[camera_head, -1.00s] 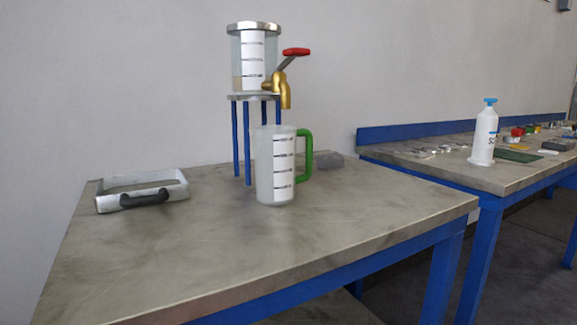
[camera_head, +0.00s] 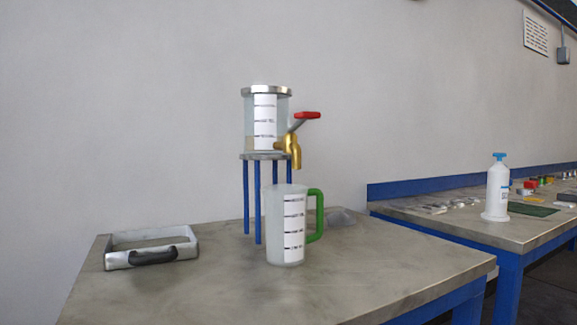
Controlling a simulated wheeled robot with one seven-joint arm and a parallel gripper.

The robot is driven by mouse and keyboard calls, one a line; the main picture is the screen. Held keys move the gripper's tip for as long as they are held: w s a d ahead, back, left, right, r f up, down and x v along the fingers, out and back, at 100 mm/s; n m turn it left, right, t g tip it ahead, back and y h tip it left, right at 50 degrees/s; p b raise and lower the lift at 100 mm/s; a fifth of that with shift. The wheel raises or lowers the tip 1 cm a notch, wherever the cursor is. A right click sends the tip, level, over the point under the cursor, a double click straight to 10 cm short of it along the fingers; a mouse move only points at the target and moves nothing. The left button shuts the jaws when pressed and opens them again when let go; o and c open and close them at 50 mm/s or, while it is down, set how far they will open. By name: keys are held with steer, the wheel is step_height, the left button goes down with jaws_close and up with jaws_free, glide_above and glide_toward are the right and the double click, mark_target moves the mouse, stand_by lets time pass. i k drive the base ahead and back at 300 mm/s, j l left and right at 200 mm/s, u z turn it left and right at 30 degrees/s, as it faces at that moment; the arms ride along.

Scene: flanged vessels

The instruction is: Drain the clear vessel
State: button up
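The clear vessel (camera_head: 284,115) is a see-through cylinder with a metal lid and a white graduated label. A low tan layer shows at its bottom. It stands on a round plate on blue legs (camera_head: 258,205). A brass tap (camera_head: 292,148) sticks out at its lower right, with a red-ended lever (camera_head: 307,116) pointing up and to the right. A translucent measuring jug (camera_head: 286,225) with a green handle (camera_head: 316,215) stands upright on the table, in front of the stand and below the tap. No stream shows at the spout. My gripper is not in view.
A metal tray-like frame with a black handle (camera_head: 152,257) lies on the table's left. A grey lump (camera_head: 341,217) lies behind the jug. A second bench at right holds a white bottle (camera_head: 498,187) and small items. The front of the table (camera_head: 210,290) is clear.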

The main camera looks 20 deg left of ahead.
mark_target(302, 117)
steer(key=u, duration=1.25)
